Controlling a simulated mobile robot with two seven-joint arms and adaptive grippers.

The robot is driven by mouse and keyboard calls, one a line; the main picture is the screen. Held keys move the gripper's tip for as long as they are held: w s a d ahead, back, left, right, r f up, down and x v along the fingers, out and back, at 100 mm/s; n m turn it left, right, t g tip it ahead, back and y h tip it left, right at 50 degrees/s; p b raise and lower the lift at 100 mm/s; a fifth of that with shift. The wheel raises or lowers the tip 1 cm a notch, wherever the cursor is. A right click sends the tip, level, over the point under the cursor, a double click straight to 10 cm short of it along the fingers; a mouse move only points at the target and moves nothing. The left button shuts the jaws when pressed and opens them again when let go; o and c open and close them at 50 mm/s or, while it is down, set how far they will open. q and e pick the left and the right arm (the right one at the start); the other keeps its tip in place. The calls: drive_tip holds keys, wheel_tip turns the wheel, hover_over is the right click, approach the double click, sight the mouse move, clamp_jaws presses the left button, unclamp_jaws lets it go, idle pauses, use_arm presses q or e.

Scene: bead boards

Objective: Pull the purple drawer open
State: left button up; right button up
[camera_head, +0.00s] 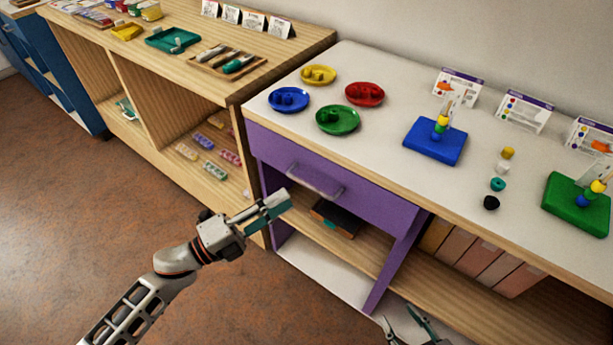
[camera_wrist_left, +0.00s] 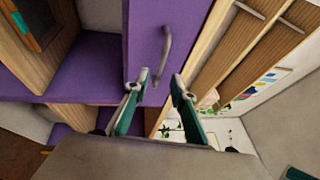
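The purple drawer (camera_head: 268,158) sits under the white-topped table, its front looking flush with the frame. Its grey bar handle (camera_head: 315,181) is on the front. In the left wrist view the purple front (camera_wrist_left: 145,30) and handle (camera_wrist_left: 166,50) lie just ahead of the fingertips. My left gripper (camera_head: 280,199) is in front of and below the handle, apart from it. The left wrist view shows its two fingers (camera_wrist_left: 160,86) spread with nothing between them. My right gripper (camera_head: 405,328) is partly in view at the bottom edge, its fingers apart and empty.
Blue (camera_head: 289,100), yellow (camera_head: 318,75), red (camera_head: 364,94) and green (camera_head: 337,120) dishes stand on the tabletop above the drawer. A blue bead board (camera_head: 435,143) is farther right. A dark box (camera_head: 335,219) lies on the shelf below. Open floor (camera_head: 180,235) is at left.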

sight(309, 185)
use_arm(q)
drive_tip(key=x, duration=0.8)
drive_tip(key=shift+s, duration=0.15)
clamp_jaws()
